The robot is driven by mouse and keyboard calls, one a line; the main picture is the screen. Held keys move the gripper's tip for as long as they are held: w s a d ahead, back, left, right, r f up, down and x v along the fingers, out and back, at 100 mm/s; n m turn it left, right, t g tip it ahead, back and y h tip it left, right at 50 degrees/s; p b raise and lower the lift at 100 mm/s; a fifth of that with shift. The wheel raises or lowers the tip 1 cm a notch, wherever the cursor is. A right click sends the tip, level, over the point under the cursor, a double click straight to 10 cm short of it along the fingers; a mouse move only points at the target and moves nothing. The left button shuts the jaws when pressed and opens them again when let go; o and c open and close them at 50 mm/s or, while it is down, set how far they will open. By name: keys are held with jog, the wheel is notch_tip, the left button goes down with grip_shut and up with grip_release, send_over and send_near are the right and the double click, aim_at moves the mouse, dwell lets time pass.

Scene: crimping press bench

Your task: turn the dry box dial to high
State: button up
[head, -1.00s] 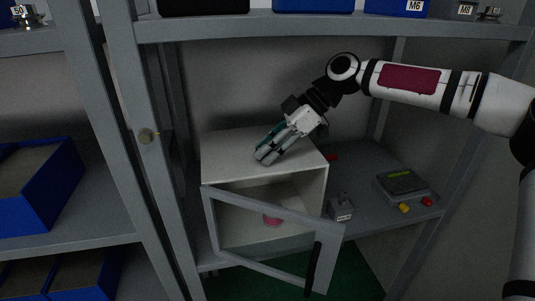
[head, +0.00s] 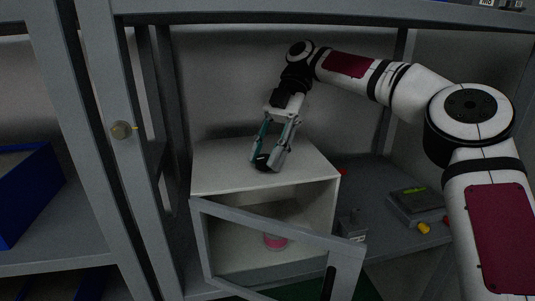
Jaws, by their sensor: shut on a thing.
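The white dry box (head: 222,179) stands on the grey shelf, with its framed door (head: 283,229) swung open toward me. My gripper (head: 266,164) points down at the top of the box, near its middle. Its fingers are shut on the small black dial (head: 262,160) on the box top. The fingers hide much of the dial, and its pointer and any markings cannot be read. Inside the box a pink-and-white round container (head: 275,241) sits on the floor.
A small grey block-like device (head: 352,226) stands right of the box. A grey scale-like device (head: 415,206) with a yellow knob (head: 424,228) is farther right.

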jog(key=shift+n+h+p, duration=0.5)
jog(key=shift+n+p, duration=0.1)
jog(key=shift+p, duration=0.25)
jog(key=shift+f+n+g+p, duration=0.15)
jog(key=shift+n+g+p, duration=0.15)
jog(key=o, duration=1.1)
jog(key=shift+o, duration=0.2)
jog(key=shift+w+b, duration=0.1)
jog(key=shift+b, duration=0.35)
